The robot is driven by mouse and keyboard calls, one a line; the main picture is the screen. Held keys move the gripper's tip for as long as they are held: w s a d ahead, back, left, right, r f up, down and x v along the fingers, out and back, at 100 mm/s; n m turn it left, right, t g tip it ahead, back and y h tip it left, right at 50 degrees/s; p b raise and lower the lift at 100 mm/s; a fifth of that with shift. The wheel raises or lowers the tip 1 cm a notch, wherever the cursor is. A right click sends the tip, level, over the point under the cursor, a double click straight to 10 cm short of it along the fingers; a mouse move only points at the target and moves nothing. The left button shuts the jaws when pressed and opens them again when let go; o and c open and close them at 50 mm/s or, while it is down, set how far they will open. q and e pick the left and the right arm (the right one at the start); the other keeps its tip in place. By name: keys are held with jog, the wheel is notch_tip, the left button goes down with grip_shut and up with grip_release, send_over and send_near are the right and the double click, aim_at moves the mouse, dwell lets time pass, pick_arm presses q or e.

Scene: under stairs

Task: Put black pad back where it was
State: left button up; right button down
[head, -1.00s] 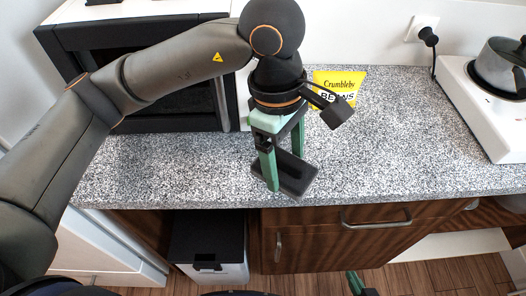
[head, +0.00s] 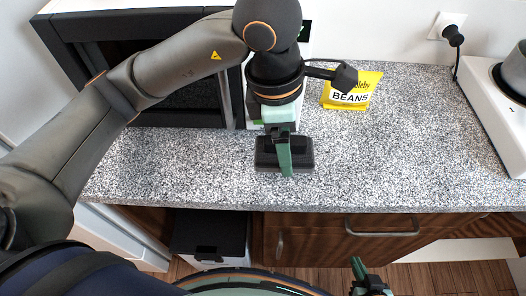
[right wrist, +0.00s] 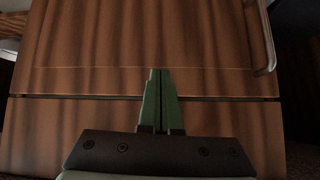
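The black pad (head: 303,152) is a dark flat rectangular block at the front of the speckled counter, its long side now running left to right. My left gripper (head: 284,153) points down over it, shut on it, with one green finger across the pad's near side. The other finger is mostly hidden behind. I cannot tell whether the pad touches the counter or hangs just above it. My right gripper (head: 358,268) is low in front of the cabinet, empty. In the right wrist view its green fingers (right wrist: 160,98) are together, facing the wooden front.
A yellow beans packet (head: 351,91) stands behind and right of the pad. A black microwave (head: 150,75) is at the left, a white hob (head: 490,105) at the right. The counter (head: 410,150) between them is largely clear. A black-lidded bin (head: 209,235) stands below.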

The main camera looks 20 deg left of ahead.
aim_at(265, 148)
pick_arm(q)
jog(key=a+f, duration=0.1)
jog(key=w+a+f, duration=0.1)
jog(key=f, duration=0.1)
jog(key=w+a+f, duration=0.1)
jog(key=a+f, duration=0.1)
jog(key=shift+f, duration=0.15)
jog(key=f, duration=0.3)
jog(key=shift+w+a+p, duration=0.1)
jog(key=shift+a+p, duration=0.15)
jog(key=shift+p, duration=0.1)
jog(key=shift+f, duration=0.35)
jog(key=shift+f, duration=0.2)
jog(key=o, duration=1.4)
jog(key=shift+r, duration=0.1)
notch_tip(265, 148, up, 12)
jog(key=a, duration=0.1)
jog(key=shift+s+a, duration=0.25)
jog(key=shift+a, duration=0.1)
